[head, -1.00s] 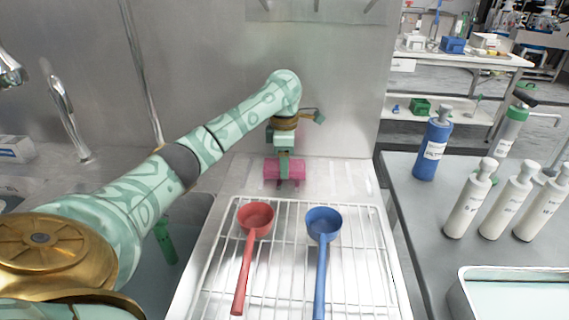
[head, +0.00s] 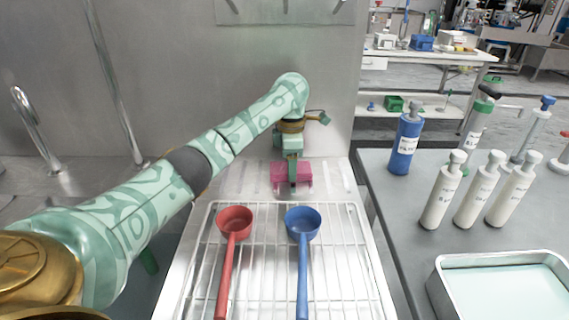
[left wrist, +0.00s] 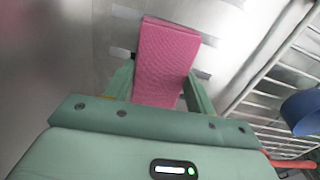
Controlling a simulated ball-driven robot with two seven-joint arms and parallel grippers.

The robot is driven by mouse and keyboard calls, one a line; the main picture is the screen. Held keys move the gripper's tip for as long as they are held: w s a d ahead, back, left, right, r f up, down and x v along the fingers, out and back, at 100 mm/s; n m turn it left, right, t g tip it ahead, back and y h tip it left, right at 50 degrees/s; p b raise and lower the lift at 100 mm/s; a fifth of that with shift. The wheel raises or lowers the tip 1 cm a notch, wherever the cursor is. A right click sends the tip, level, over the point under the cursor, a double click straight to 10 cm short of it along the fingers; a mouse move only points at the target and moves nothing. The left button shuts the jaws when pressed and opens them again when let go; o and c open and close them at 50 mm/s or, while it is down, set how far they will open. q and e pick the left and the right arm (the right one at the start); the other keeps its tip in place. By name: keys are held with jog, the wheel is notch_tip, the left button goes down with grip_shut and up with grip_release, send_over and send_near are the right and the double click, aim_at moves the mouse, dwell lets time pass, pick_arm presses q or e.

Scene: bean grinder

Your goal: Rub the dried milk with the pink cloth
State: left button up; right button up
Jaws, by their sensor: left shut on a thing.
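My left gripper (head: 292,182) is shut on the pink cloth (head: 278,176), a folded block low over the steel counter (head: 231,181) behind the wire rack. The left wrist view shows the cloth (left wrist: 167,58) gripped between the two green fingers (left wrist: 160,90) and reaching out past them. Contact between the cloth and the steel cannot be told for sure. Pale streaks show on the steel on both sides of the cloth; I cannot tell whether any is dried milk. My right gripper is not in view.
A red ladle (head: 234,224) and a blue ladle (head: 302,226) lie on the wire rack (head: 352,262) in front of the cloth. A steel wall (head: 240,70) stands close behind. Several bottles and a metal tray (head: 436,284) are on the right-hand table.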

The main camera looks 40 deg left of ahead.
aim_at(279, 167)
pick_arm(q)
jog(key=shift+w+d+b, duration=0.3)
jog(key=shift+w+d, duration=1)
jog(key=shift+d, duration=0.3)
jog(key=shift+s+a+r+p, duration=0.1)
jog(key=shift+s+a+p, duration=0.15)
jog(key=shift+s+a, duration=0.5)
jog(key=shift+s+a+r+p, duration=0.1)
jog(key=shift+s+a+p, duration=0.15)
jog(key=shift+s+a, duration=0.4)
jog(key=shift+s+a+f, duration=0.1)
jog(key=shift+s+a, duration=0.35)
jog(key=shift+a, duration=0.3)
jog(key=shift+s+a+f, duration=0.1)
jog(key=shift+s+a, duration=0.35)
jog(key=shift+a, duration=0.25)
jog(key=shift+s+a+f, duration=0.1)
jog(key=shift+s+a, duration=1.45)
jog(key=shift+a, duration=0.25)
